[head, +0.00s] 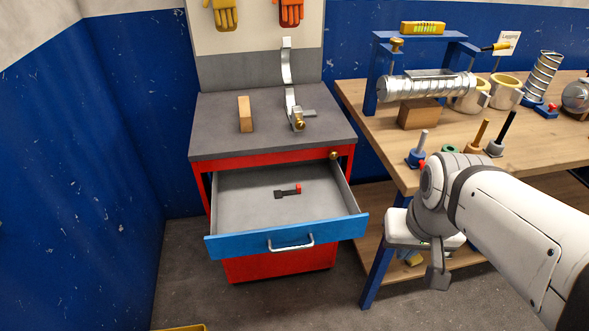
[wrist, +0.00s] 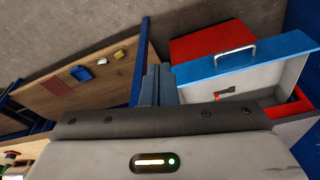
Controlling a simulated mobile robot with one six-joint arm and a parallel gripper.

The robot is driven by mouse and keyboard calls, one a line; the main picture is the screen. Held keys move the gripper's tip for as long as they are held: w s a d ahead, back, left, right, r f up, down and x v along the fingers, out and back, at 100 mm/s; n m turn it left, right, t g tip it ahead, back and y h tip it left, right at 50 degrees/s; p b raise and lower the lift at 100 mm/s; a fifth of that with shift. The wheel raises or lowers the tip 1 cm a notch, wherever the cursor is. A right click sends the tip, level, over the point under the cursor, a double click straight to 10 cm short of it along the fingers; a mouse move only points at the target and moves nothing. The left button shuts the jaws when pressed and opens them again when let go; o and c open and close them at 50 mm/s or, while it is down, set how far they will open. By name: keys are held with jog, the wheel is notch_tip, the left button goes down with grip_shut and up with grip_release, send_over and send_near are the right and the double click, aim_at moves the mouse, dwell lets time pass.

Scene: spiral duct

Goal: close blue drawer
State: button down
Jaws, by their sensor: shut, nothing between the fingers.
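The blue drawer (head: 252,243) is pulled out from the red cabinet (head: 278,264) and stands open. Its front has a silver handle (head: 291,243). A small dark tool with a red end (head: 288,191) lies inside on the grey drawer floor. My gripper (head: 438,278) is to the right of the drawer, apart from it, pointing down beside the workbench, and is shut and empty. In the wrist view the blue drawer (wrist: 228,62) is to the right of the gripper fingers (wrist: 158,84), with its handle (wrist: 236,55) facing up in the picture.
The wooden workbench (head: 372,150) stands to the right, with a blue leg (head: 375,268) near my gripper. A wooden block (head: 245,114) and a metal clamp piece (head: 295,113) are on the cabinet top. Bare floor (head: 300,305) lies in front of the drawer.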

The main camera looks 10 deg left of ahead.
jog(key=shift+a, duration=0.1)
jog(key=w+f+n+t+h+b, duration=0.25)
jog(key=w+f+n, duration=0.2)
jog(key=w, duration=0.55)
jog(key=n+y+b, duration=0.2)
jog(key=n+y, duration=0.7)
jog(key=n, duration=0.7)
send_near(286, 248)
jog(key=shift+g, duration=0.45)
jog(key=w+a+f+b, duration=0.4)
jog(key=a+b, duration=0.1)
jog(key=shift+w+a+f, duration=0.15)
jog(key=shift+f, duration=0.15)
jog(key=shift+w+a+f+b, duration=0.3)
jog(key=shift+a+f+b, duration=0.1)
jog(key=shift+a+f, duration=0.1)
jog(key=shift+w, duration=0.1)
